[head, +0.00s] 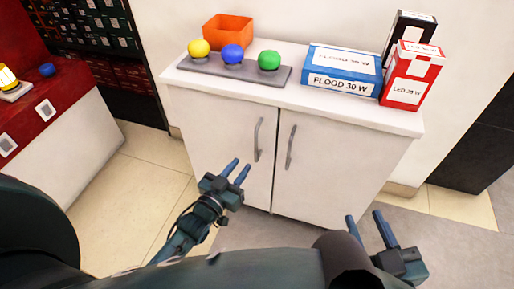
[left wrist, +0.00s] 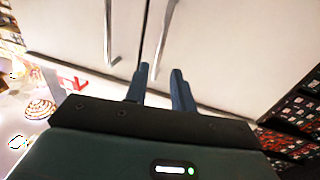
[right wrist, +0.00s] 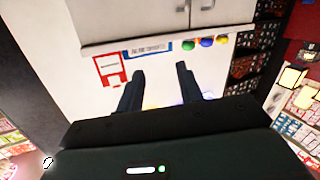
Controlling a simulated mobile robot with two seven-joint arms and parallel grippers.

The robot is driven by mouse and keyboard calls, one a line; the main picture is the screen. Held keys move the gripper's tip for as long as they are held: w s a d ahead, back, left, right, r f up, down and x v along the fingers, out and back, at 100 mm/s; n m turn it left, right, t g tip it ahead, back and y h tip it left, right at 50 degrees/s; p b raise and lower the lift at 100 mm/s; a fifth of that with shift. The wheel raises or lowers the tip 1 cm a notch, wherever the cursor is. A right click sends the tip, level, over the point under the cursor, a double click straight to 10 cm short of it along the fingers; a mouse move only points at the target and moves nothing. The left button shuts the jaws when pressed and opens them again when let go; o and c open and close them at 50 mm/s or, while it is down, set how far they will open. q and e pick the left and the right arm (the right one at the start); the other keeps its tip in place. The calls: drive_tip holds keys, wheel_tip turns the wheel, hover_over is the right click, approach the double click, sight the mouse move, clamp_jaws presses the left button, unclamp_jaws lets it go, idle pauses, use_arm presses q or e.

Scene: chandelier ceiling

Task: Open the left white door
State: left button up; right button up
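The left white door (head: 215,135) of the low cabinet is closed, with a vertical metal handle (head: 258,140) near its right edge. My left gripper (head: 241,164) is in front of this door, a little left of and below the handle, fingers parted and empty. In the left wrist view the picture is turned over; this handle (left wrist: 167,35) runs down toward the gap between my left fingertips (left wrist: 161,69). Contact is not visible. The right white door (head: 330,165), also closed, has its own handle (head: 290,147). My right gripper (head: 364,219) is open and empty, lower right.
On the white top (head: 290,92) stand an orange bin (head: 228,29), a grey tray (head: 281,76) with yellow, blue and green knobs, and a blue box (head: 342,70). A red box (head: 411,76) and a black box (head: 403,32) stand right. A red counter (head: 70,85) is left.

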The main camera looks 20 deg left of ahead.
use_arm(q)
drive_tip(key=b, duration=0.2)
hover_over(256, 159)
drive_tip(key=shift+w, duration=0.3)
use_arm(e)
drive_tip(key=shift+a+n+t+y, duration=0.6)
drive_tip(key=shift+n+t+y, duration=0.1)
drive_tip(key=shift+t+y, duration=0.15)
use_arm(q)
drive_tip(key=shift+c, duration=0.2)
clamp_jaws()
